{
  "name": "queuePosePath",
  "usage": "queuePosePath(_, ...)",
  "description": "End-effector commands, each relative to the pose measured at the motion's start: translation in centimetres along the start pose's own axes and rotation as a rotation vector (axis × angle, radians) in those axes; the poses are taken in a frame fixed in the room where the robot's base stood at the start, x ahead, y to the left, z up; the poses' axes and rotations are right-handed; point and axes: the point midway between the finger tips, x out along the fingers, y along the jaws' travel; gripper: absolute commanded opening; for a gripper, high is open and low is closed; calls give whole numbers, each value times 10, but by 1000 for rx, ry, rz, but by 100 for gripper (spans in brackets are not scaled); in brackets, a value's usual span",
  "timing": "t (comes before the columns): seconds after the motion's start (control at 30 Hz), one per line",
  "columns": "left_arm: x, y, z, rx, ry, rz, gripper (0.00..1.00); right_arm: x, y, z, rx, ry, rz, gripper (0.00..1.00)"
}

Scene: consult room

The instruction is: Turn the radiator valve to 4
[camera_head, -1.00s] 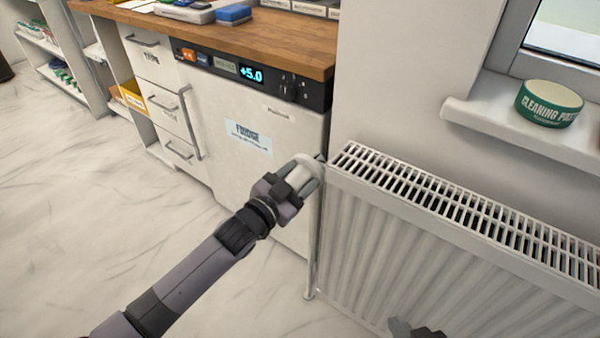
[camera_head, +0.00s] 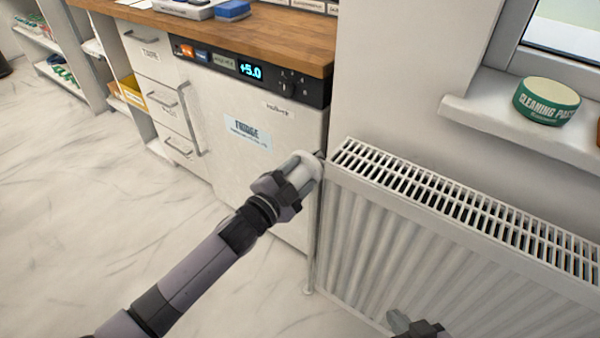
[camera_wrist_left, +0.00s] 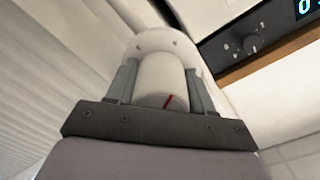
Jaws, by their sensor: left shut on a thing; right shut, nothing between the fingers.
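The white radiator valve (camera_head: 305,159) sits at the top left corner of the white radiator (camera_head: 350,220). My left gripper (camera_head: 302,172) is shut on it, its fingers on either side of the valve head. In the left wrist view the valve (camera_wrist_left: 160,75) stands between the two grey fingers of the gripper (camera_wrist_left: 163,85), and a short red mark shows on its near end. No numbers can be read on the valve. My right gripper (camera_head: 400,322) is shut and empty, low in front of the radiator.
A fridge (camera_head: 255,165) with a lit display reading +5.0 stands left of the radiator under a wooden worktop (camera_head: 220,38). A green tin of cleaning paste (camera_head: 547,102) sits on the windowsill (camera_head: 490,118). The floor at left is clear.

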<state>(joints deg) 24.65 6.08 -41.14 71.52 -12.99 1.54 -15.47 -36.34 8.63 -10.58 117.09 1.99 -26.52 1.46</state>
Motion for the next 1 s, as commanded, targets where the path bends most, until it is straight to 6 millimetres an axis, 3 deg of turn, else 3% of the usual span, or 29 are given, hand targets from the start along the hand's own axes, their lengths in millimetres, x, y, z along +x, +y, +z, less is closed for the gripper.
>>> queuePosePath(0.27,0,-1,-1,0,3,-2,21,0,0,0,-2,-1,0,0)
queuePosePath(0.3,0,-1,-1,0,3,-2,62,0,0,0,-2,-1,0,0)
queuePosePath(0.37,0,-1,-1,0,3,-2,75,0,0,0,-2,-1,0,0)
queuePosePath(0.73,-4,0,-1,-1,1,0,75,-1,0,0,-2,-2,0,0)
queuePosePath(1.0,-39,-1,-1,-1,1,0,75,-7,0,-7,-1,-4,0,0)
